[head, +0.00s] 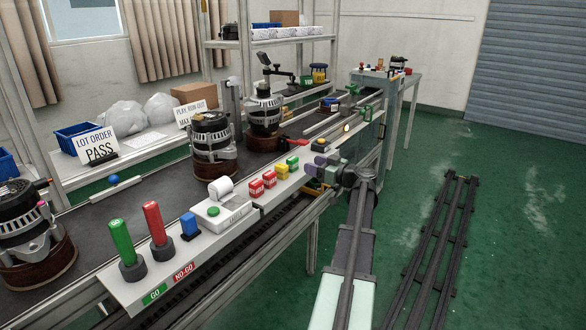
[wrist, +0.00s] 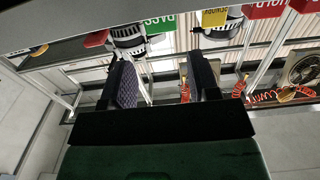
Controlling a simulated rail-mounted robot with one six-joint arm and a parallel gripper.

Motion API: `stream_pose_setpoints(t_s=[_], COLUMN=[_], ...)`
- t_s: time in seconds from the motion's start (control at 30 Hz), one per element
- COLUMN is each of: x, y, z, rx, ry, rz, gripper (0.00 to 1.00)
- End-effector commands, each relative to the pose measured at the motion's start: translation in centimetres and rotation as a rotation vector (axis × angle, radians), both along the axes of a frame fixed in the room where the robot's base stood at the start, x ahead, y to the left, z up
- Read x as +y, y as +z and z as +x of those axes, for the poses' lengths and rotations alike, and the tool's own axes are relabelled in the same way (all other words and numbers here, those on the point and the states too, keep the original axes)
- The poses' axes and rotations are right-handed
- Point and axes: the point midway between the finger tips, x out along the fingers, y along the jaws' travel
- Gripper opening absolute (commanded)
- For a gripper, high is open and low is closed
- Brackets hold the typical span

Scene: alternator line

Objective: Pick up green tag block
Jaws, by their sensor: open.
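The green tag block (head: 292,163) stands on the pale front ledge of the line, at the far end of a row of tag blocks. In the wrist view the green block (wrist: 159,25) shows upside-down lettering and lies past the fingertips, sideways between them. My gripper (head: 318,167) is just right of the green block in the head view, apart from it. In the wrist view my gripper (wrist: 158,60) has its two dark fingers spread, with nothing between them.
A yellow tag block (head: 281,172) stands close beside the green one, then red tag blocks (head: 256,188). A white label printer (head: 222,211), blue block (head: 189,226) and green and red gauges (head: 122,243) stand nearer on the ledge. Alternators (head: 213,145) stand behind. Floor to the right is mostly open.

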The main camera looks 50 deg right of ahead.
Motion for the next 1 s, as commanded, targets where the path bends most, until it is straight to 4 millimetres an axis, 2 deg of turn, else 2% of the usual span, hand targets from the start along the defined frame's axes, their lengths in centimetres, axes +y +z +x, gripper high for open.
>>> stream_pose_setpoints(t_s=[0.03,0.1,0.27,0.33,0.53,0.77,1.0], x=[0.0,0.0,0.1,0.2,0.4,0.5,0.5], y=[0.0,0.0,-0.1,-0.2,-0.3,-0.3,-0.3], z=[1.1,1.9,2.5,3.4,7.0,7.3,7.3], rx=[0.000,0.001,0.001,0.001,0.001,0.001,0.001], ry=[0.003,0.002,0.001,0.003,0.003,0.001,0.001], rz=[0.000,0.000,0.001,0.001,0.001,0.001,0.001], gripper=[0.55,0.55,0.55,0.55,0.55,0.55,0.19])
